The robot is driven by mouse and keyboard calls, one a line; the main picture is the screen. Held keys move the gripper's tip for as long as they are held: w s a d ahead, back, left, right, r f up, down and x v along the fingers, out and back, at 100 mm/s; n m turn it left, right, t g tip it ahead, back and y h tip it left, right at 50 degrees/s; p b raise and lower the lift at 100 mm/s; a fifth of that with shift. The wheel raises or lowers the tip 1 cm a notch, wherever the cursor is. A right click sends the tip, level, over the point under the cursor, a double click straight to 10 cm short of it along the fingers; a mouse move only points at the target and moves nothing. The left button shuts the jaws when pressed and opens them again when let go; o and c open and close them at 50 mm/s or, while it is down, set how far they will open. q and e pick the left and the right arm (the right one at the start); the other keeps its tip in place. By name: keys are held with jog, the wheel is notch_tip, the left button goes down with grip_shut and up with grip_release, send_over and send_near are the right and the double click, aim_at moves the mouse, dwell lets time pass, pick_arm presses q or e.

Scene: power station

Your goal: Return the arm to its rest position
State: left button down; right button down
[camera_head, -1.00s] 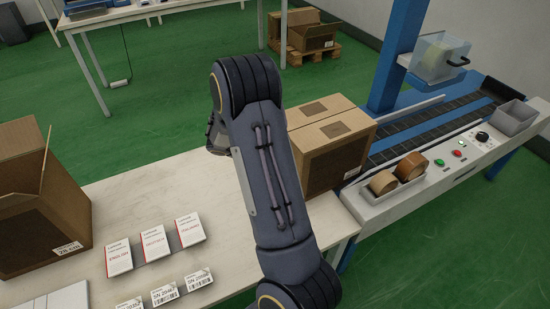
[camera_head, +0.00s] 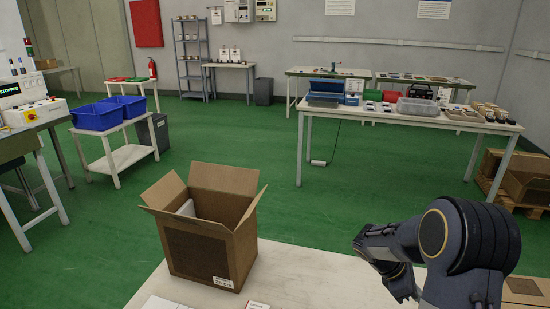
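My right arm comes in from the lower right of the head view, with its dark wrist and gripper end (camera_head: 402,284) hanging over the right part of the pale packing table (camera_head: 325,275). It is apart from the open box. Its fingers are too small and turned away to tell whether they are open. My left arm and gripper are out of view.
An open cardboard box (camera_head: 213,240) with something white inside stands on the packing table. A closed carton (camera_head: 526,290) is partly hidden behind my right arm. Blue bins (camera_head: 97,114) and a long worktable (camera_head: 318,112) stand farther back. Green floor lies clear between.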

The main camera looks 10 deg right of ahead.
jog(key=s+a+r+m+t+y+p, duration=0.4)
jog(key=s+a+r+m, duration=0.3)
jog(key=a, duration=0.6)
jog(key=s+a+r+m+t+y+p, duration=0.5)
jog(key=s+a+r+m+t+y, duration=0.1)
jog(key=a+r, duration=0.6)
jog(key=shift+s+a+r+m+y, duration=0.4)
jog(key=shift+s+y, duration=0.3)
jog(key=shift+s, duration=0.45)
jog(key=shift+f, duration=0.1)
